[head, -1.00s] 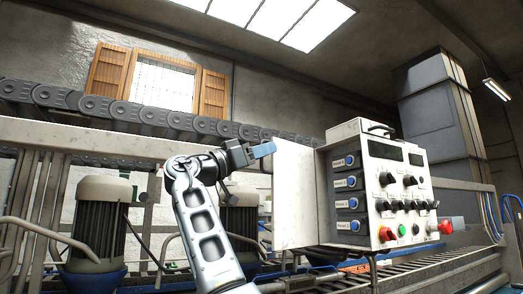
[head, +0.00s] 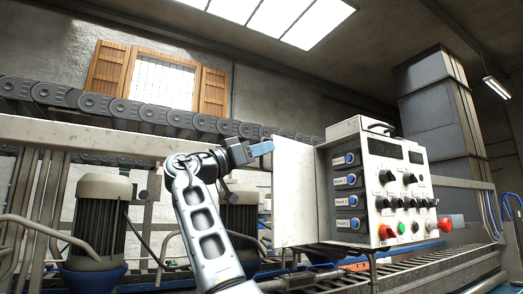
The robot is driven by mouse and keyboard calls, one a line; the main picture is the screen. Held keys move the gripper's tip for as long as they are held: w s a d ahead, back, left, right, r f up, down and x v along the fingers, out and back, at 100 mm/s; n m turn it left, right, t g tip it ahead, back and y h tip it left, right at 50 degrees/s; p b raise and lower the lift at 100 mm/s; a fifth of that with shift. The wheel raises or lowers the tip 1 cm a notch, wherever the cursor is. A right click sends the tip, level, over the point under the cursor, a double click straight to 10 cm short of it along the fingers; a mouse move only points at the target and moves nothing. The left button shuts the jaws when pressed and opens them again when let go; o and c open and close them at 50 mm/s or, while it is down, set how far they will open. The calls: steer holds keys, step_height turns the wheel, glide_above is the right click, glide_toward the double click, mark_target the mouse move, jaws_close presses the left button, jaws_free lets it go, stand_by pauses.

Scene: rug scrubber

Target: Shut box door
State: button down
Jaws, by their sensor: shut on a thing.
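The control box (head: 400,171) is a pale cabinet with black knobs, a red and a green button on its front, and a column of blue buttons on its left side. Its door (head: 296,190) is a flat pale panel standing open on the left of the box. My gripper (head: 262,149) is at the upper left edge of the door, with its blue fingertips pointing right. The fingers look closed together, and the door's top left corner is right by their tips. What lies between the fingers is too small to make out.
Motors with pale caps (head: 104,187) stand at the left behind pipes. A roller conveyor (head: 430,262) runs below the box. A chain conveyor (head: 120,108) crosses behind my arm. A grey metal column (head: 435,110) stands at the back right.

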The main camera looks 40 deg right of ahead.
steer(key=shift+s+f, duration=0.1)
steer(key=s+d+n+t+b, duration=0.3)
steer(key=s+n+t+b, duration=0.45)
steer(key=s+t, duration=0.6)
steer(key=shift+s+d+n+t+y, duration=0.35)
steer(key=shift+s+d+t, duration=0.35)
steer(key=shift+s+d, duration=0.75)
steer(key=shift+s+d+n+t+y, duration=0.4)
steer(key=shift+s+d+t, duration=0.45)
steer(key=shift+d, duration=1)
steer(key=shift+s+d+n+t+y, duration=0.2)
steer(key=shift+s+d+t+y, duration=0.35)
steer(key=shift+s+d, duration=0.95)
steer(key=shift+w+d, duration=0.15)
steer(key=shift+w, duration=0.05)
steer(key=c, duration=1.2)
jaws_free()
steer(key=shift+t, duration=0.25)
